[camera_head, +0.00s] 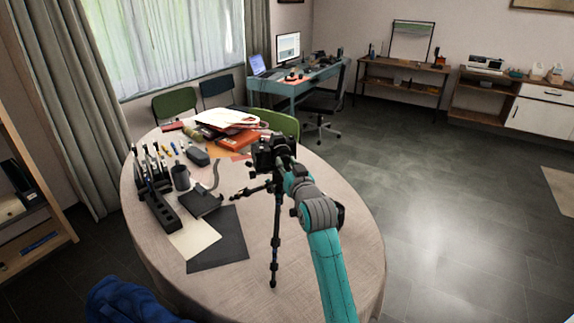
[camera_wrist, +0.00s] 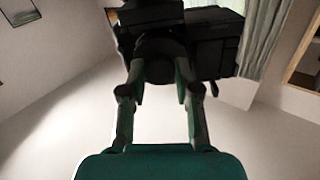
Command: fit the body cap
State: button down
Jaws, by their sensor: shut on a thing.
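A black camera (camera_head: 268,149) sits on top of a black tripod (camera_head: 276,232), which stands on the round table. In the wrist view the camera's dark body (camera_wrist: 212,45) fills the top. My gripper (camera_head: 285,165) is right up at the camera. In the wrist view my gripper (camera_wrist: 159,68) has its two fingers on either side of a dark round piece, the body cap (camera_wrist: 160,70), and is shut on it. The cap lies against or just in front of the camera's dark front. I cannot tell whether it touches or is seated, as dark merges with dark.
The round table (camera_head: 335,205) holds a dark mat (camera_head: 218,240), a black pouch (camera_head: 201,203), a tool rack (camera_head: 161,212) and red folders (camera_head: 235,141) on its left and back. A green chair (camera_head: 282,122) stands behind.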

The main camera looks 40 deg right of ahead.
jog(key=shift+w+d, duration=0.25)
jog(key=shift+w, duration=0.35)
dwell(2.1)
jog(key=shift+m, duration=2.4)
